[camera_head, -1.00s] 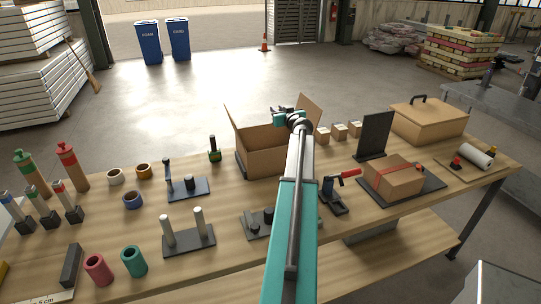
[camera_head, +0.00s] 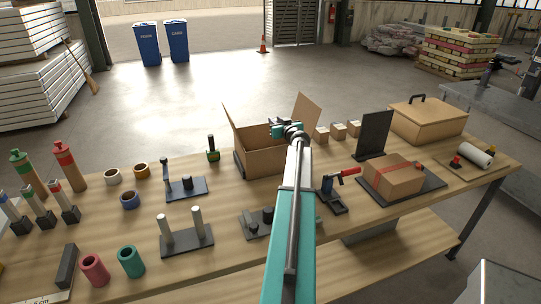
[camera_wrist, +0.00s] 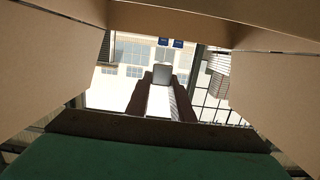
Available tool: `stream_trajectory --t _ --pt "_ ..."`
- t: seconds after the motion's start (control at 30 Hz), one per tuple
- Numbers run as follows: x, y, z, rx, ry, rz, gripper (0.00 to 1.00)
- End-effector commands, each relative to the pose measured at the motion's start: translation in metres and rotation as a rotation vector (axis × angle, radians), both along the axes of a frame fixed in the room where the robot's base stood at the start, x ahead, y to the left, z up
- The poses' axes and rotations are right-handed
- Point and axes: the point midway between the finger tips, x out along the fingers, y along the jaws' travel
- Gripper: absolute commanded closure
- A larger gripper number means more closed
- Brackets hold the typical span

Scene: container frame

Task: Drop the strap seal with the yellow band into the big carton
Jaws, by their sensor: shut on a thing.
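The big carton (camera_head: 262,161) stands open at the back middle of the table, with flaps raised. My gripper (camera_head: 281,128) is at the carton's opening, partly below the flap tops. In the wrist view, my gripper (camera_wrist: 162,97) has its dark jaws shut on a small pale grey piece (camera_wrist: 162,76), and carton cardboard surrounds it at the sides and top. No yellow band shows on this piece, so I cannot confirm that it is the yellow-banded strap seal. In the head view, the held piece is too small to make out.
Several banded pieces on dark bases (camera_head: 47,219) stand at the left. Small boxes (camera_head: 338,131), a dark upright panel (camera_head: 374,135) and a strapped parcel (camera_head: 393,175) are right of the carton.

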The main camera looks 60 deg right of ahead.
Motion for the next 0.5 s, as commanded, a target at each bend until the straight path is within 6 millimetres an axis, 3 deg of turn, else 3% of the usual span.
stream_trajectory --t 0.17,0.2,0.3,0.5 --pt "0.0004 0.0003 0.0003 0.000 0.000 0.000 1.00" --pt "0.0004 0.0003 0.0004 0.000 0.000 0.001 0.72" --pt "0.0006 0.0004 0.0004 0.000 0.000 0.001 0.57" --pt "0.0009 0.0006 0.0004 0.000 0.000 0.001 0.57"
